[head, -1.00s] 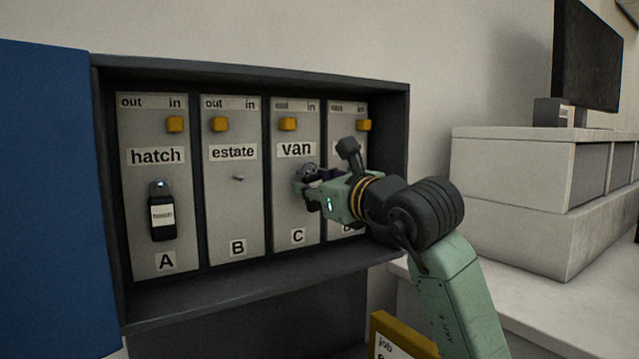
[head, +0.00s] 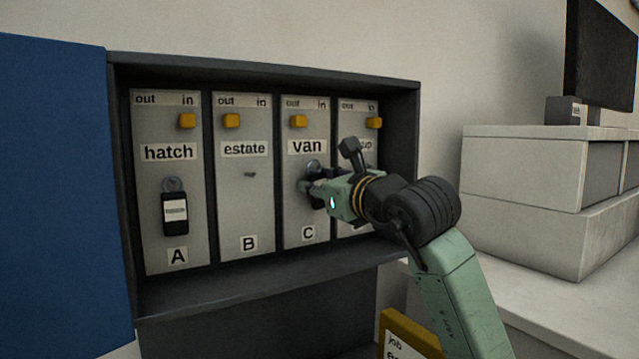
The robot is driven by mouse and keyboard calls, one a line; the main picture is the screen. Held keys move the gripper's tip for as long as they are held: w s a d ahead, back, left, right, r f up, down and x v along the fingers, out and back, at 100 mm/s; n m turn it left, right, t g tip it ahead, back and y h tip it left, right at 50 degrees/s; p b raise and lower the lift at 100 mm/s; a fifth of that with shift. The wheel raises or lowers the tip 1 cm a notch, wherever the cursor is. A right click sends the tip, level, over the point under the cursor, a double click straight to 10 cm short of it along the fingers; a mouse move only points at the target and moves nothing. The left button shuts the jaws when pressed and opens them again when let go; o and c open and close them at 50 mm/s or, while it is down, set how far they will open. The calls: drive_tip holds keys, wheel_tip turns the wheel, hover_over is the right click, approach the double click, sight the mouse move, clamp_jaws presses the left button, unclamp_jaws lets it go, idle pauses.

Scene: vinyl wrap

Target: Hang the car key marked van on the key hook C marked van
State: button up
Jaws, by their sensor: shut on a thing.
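My gripper (head: 308,190) is at panel C (head: 296,225), which is marked van, just below the van label. It is shut on the dark van car key (head: 317,200), most of which the fingers hide. The key's metal ring (head: 313,167) shows above the fingers, close against the panel. Hook C itself is hidden behind the ring and gripper, so I cannot tell whether the ring is around the hook.
The grey key cabinet (head: 262,69) has its blue door (head: 60,190) open at left. A black key (head: 175,213) hangs on panel A, marked hatch. Panel B, marked estate, has a bare hook (head: 250,174). Yellow sliders top the panels. A yellow-framed job board (head: 396,321) stands below my arm.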

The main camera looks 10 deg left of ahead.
drive_tip(key=shift+w+a+f, duration=0.1)
drive_tip(key=shift+w+f, duration=0.05)
drive_tip(key=shift+f, duration=0.15)
drive_tip(key=o, duration=1.2)
drive_tip(key=shift+w+a+f, duration=0.1)
drive_tip(key=shift+c, duration=0.2)
